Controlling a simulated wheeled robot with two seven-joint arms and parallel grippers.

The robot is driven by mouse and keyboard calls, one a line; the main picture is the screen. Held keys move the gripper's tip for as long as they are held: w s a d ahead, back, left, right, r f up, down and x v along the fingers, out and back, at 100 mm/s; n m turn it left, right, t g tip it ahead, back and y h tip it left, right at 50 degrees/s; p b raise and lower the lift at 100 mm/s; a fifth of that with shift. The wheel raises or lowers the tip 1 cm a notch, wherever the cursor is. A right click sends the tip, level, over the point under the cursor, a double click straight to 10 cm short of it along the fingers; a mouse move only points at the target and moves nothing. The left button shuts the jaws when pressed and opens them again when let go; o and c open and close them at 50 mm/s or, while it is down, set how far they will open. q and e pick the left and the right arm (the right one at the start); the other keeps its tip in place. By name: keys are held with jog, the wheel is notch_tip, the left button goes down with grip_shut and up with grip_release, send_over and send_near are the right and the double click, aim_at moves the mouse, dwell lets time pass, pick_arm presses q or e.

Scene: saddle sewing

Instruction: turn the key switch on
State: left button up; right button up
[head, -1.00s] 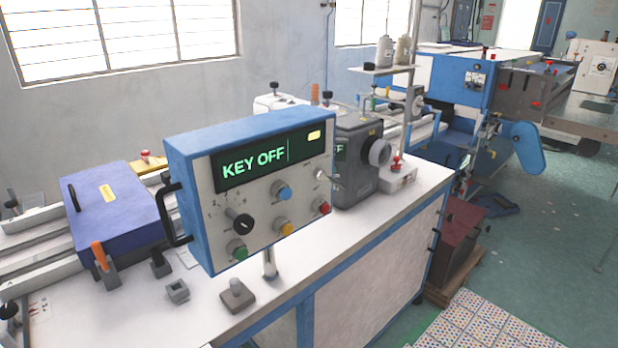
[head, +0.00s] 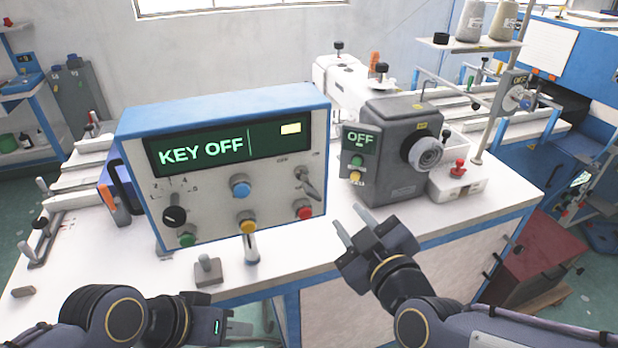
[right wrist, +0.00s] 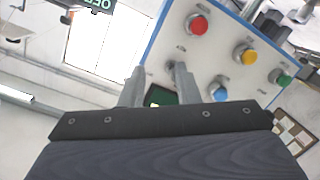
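The control box (head: 225,170) has a blue frame, and its screen (head: 229,147) reads KEY OFF. The key switch (head: 305,181) is a silver key at the upper right of its panel, above the red button (head: 304,209). My right gripper (head: 350,219) is open and empty, in front and to the right of the box, below the key and apart from it. In the right wrist view its two fingers (right wrist: 158,82) point toward the panel, where the key is small and partly hidden by a finger. My left gripper (head: 205,325) is low in front of the table; its fingers are not clear.
A grey motor unit (head: 400,145) with a small OFF panel (head: 360,155) stands right of the box. The panel also has a black selector knob (head: 174,216) and blue, yellow and green buttons. A grey block (head: 208,270) stands on the white table (head: 420,215).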

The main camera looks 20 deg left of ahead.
jog(key=n+t, duration=0.1)
jog(key=n, duration=0.1)
send_near(309, 183)
jog(key=shift+w+a+f+y, duration=0.15)
jog(key=shift+w+a+f, duration=0.05)
jog(key=shift+w+f, duration=0.3)
jog(key=shift+w+a+f+y, duration=0.15)
jog(key=shift+w+a+f, duration=0.1)
jog(key=shift+w+f, duration=0.2)
jog(key=shift+w+a+r+n+t, duration=0.2)
jog(key=shift+a+n+t, duration=0.1)
jog(key=p+x, duration=0.1)
jog(key=x, duration=0.6)
jog(key=shift+w+a, duration=0.1)
grip_shut()
